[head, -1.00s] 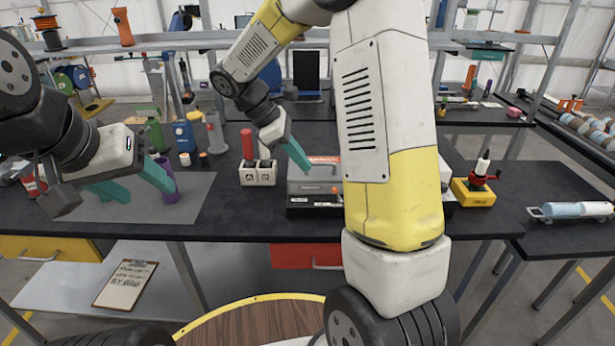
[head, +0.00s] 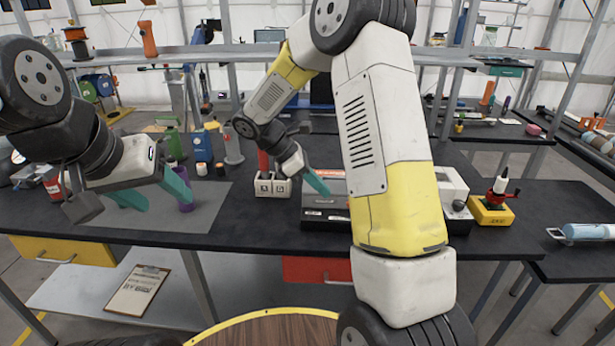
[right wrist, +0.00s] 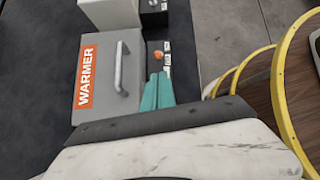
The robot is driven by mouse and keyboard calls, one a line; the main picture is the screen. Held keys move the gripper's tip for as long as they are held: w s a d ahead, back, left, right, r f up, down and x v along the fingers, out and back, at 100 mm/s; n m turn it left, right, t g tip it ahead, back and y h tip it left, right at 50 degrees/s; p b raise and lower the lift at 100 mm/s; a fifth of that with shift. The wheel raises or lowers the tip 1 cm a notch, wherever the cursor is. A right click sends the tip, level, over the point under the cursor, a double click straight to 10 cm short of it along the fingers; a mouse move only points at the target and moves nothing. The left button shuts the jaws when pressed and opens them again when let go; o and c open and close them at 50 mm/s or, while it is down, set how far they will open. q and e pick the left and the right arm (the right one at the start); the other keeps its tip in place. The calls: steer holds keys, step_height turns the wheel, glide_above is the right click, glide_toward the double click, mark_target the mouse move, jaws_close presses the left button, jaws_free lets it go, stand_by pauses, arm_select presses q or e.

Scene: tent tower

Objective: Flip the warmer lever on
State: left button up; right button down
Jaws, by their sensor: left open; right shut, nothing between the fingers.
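The warmer is a grey box with a handle and an orange WARMER label; it stands on the black bench in the head view (head: 312,203) and the right wrist view (right wrist: 105,42). A small orange lever (right wrist: 158,58) sits on its dark front panel (right wrist: 157,40). My right gripper (right wrist: 158,80) is shut and empty, its teal fingertips just short of the lever; contact is not visible. It also shows over the warmer in the head view (head: 326,192). My left gripper (head: 158,204) is open, near a purple cylinder (head: 185,202) at left.
A two-part white holder (head: 272,186) with a red-handled thing stands left of the warmer. A white device (head: 453,186) and a yellow stand (head: 491,211) are to the right. My right arm hides part of the warmer. The grey mat (head: 210,215) has bare room.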

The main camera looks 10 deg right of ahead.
mark_target(347, 203)
steer(key=x, duration=0.6)
steer(key=shift+f, duration=0.1)
steer(key=shift+d+r+y, duration=0.3)
steer(key=shift+y, duration=0.2)
steer(key=shift+s+d+r+t+y, duration=0.15)
steer(key=shift+d+r+t+y, duration=0.3)
steer(key=shift+y, duration=0.35)
steer(key=shift+s+d+r+t+y, duration=0.15)
steer(key=shift+d+r+y, duration=0.1)
steer(key=shift+d+y, duration=0.4)
steer(key=y, duration=0.1)
steer(key=d+y, duration=0.1)
steer(key=y, duration=0.1)
steer(key=d+t+y, duration=0.1)
steer(key=shift+s+d+r+y, duration=0.1)
steer(key=shift+s+r+y, duration=0.15)
steer(key=shift+s+r, duration=0.1)
steer(key=shift+w, duration=0.1)
steer(key=shift+r, duration=0.15)
steer(key=shift+r, duration=0.65)
steer(key=shift+r, duration=0.1)
